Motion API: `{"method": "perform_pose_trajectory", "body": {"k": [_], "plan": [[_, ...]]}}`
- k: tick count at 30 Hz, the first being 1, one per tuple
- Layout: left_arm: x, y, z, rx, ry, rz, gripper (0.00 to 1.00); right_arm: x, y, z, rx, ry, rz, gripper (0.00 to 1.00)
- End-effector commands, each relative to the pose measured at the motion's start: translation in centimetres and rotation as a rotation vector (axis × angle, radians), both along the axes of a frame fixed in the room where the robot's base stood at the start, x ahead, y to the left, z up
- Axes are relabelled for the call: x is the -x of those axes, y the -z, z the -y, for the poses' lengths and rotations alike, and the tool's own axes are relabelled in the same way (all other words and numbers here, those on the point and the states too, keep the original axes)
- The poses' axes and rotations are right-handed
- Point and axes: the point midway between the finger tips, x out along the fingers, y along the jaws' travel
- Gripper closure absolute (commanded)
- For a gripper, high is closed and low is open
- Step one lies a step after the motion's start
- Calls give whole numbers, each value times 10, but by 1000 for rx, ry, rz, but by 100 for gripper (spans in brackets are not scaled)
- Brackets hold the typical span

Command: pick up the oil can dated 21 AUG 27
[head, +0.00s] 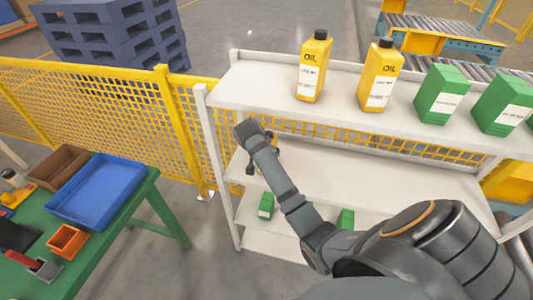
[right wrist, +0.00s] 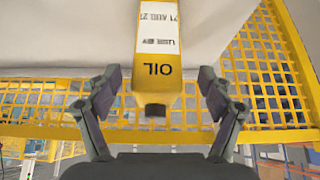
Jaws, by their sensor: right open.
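A yellow oil can (right wrist: 160,85) with a black cap and a white label shows upside down in the right wrist view. Its label reads "USE BY" and a date that looks like 21 AUG 27. My right gripper (right wrist: 160,78) is open, one finger on each side of the can's capped end, with gaps on both sides. In the head view my right gripper (head: 254,160) is at the left end of the middle shelf, where the arm mostly hides the can. Two other oil cans (head: 313,66) (head: 380,76) stand on the top shelf, their dates too small to read. My left gripper is not in view.
Green boxes (head: 441,95) stand on the top shelf (head: 255,88), right of the cans. Smaller green boxes (head: 266,206) stand lower. The middle shelf (head: 370,178) is bare to the right. A yellow fence (head: 85,105) and green table (head: 110,220) lie left.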

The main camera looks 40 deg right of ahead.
Motion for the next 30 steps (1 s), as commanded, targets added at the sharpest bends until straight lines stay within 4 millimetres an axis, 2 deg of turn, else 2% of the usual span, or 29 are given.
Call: {"method": "perform_pose_trajectory", "body": {"k": [3,9,13,18,25,30], "plan": [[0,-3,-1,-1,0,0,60,-4,10,6,0,-1,0,19],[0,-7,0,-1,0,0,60,-7,16,10,0,0,-2,19],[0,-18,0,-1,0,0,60,-14,33,21,1,0,-4,19],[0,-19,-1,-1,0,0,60,-22,53,29,0,-1,0,19],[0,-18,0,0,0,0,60,-22,56,30,-1,-2,1,19],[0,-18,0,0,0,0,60,-22,56,30,-1,-2,1,43]]}}
